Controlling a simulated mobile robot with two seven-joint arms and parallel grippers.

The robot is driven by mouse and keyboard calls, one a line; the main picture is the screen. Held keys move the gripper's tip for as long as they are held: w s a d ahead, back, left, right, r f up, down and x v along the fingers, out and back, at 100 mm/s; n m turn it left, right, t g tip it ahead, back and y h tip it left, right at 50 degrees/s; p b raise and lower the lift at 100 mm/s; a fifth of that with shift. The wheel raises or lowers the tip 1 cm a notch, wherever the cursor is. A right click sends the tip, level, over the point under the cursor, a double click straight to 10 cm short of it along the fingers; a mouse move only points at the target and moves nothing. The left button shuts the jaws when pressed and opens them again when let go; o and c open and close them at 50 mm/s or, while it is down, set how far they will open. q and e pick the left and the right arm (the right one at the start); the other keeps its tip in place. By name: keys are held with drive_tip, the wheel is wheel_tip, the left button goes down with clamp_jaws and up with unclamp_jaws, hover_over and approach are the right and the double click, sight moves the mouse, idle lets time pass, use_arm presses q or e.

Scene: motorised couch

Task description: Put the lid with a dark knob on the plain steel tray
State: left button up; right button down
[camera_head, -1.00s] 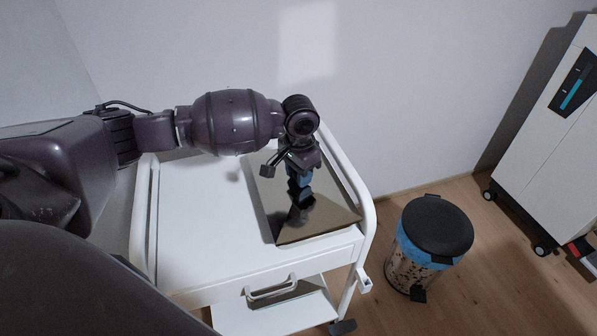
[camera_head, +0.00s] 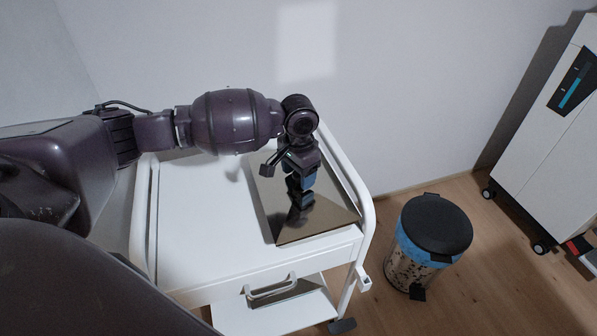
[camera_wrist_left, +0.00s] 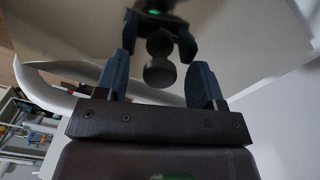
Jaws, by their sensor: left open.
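A flat, mirror-like steel sheet (camera_head: 335,215) lies on the right part of the white trolley's top. In the left wrist view a round dark knob (camera_wrist_left: 158,72) stands out from this shiny surface, so I take it for the lid. I cannot make out a separate plain steel tray. My left gripper (camera_head: 300,193) points down over the sheet, with its dark reflection below it. In the left wrist view its two blue fingers (camera_wrist_left: 158,85) are apart, with the knob between them near the tips. I cannot tell whether they touch it. My right gripper is out of view.
The white trolley (camera_head: 195,215) has a bare top left of the sheet and raised side rails. A pedal bin (camera_head: 437,228) with a black lid stands on the floor to its right. A white wheeled cabinet (camera_head: 555,150) stands at far right. A wall is behind.

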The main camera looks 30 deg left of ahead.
use_arm(q)
wheel_tip(320, 180, up, 3)
drive_tip(key=shift+w+r+p, duration=0.1)
drive_tip(key=shift+r+p, duration=0.1)
drive_tip(key=shift+p, duration=0.25)
wheel_tip(320, 180, up, 8)
drive_tip(key=p, duration=0.1)
drive_tip(key=shift+f, duration=0.25)
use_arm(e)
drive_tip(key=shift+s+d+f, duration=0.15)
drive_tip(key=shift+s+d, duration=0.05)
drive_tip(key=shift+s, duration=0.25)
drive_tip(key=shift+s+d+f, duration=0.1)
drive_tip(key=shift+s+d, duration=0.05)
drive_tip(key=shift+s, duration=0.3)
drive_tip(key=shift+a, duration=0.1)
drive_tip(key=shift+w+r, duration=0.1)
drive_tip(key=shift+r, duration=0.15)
